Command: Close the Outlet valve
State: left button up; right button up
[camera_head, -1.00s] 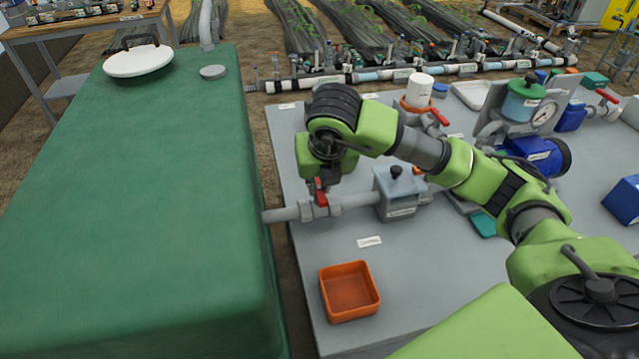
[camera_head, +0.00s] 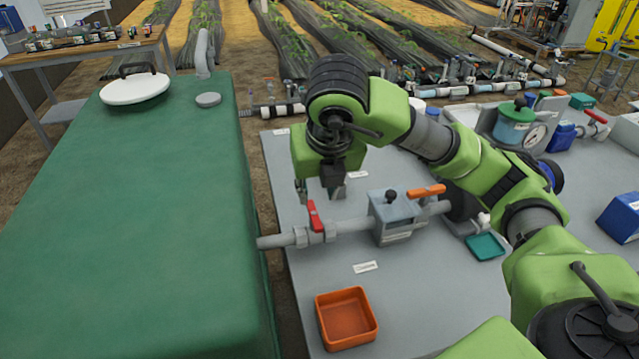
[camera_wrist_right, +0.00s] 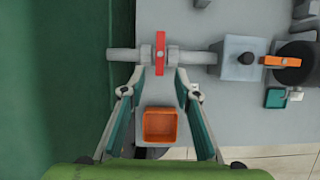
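A red lever handle (camera_head: 315,216) sits on a grey pipe valve beside the green tank; I cannot read a label naming it as the Outlet valve. The lever lies across the pipe, which shows clearly in the right wrist view (camera_wrist_right: 160,53). My right gripper (camera_head: 320,192) hangs above and behind the lever, apart from it. In the wrist view its fingers (camera_wrist_right: 160,80) are spread and empty, with the lever beyond and between the tips. My left gripper is not in view.
A grey box with a black knob (camera_head: 390,212) sits on the same pipe, with an orange lever (camera_head: 427,191) to its right. An orange tray (camera_head: 346,318) and teal tray (camera_head: 486,246) lie on the grey table. The green tank (camera_head: 130,220) stands left.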

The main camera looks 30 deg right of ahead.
jog(key=shift+v, duration=1.2)
